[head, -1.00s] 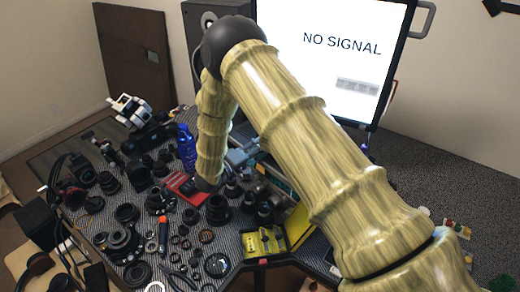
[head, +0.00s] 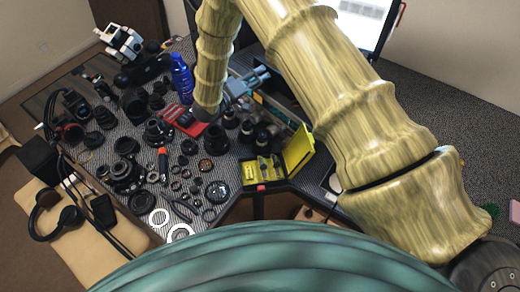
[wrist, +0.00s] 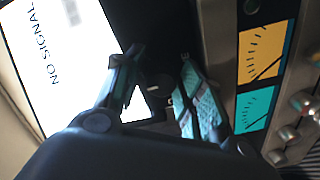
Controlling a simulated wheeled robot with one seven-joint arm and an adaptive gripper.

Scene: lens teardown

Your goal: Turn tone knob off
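In the wrist view, a panel carries a yellow meter (wrist: 266,52) and a teal meter (wrist: 254,109). A small dark round knob with a white mark (wrist: 153,88) shows between the fingers of my gripper (wrist: 160,62). The fingers stand apart, one on each side of it; I cannot tell whether they touch it. No label is readable, so I cannot tell if this is the tone knob. Several silver knobs (wrist: 300,103) lie at the right, clear of the fingers. In the head view my gripper (head: 250,82) is near the equipment at the back, partly hidden by my arm.
A bright screen (head: 362,22) stands behind. Lens parts crowd the table's left side, with a blue bottle (head: 182,78), a red object (head: 187,121) and an orange-handled tool (head: 163,165). An open yellow case (head: 297,150) sits near the front edge. Headphones (head: 45,215) lie at lower left.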

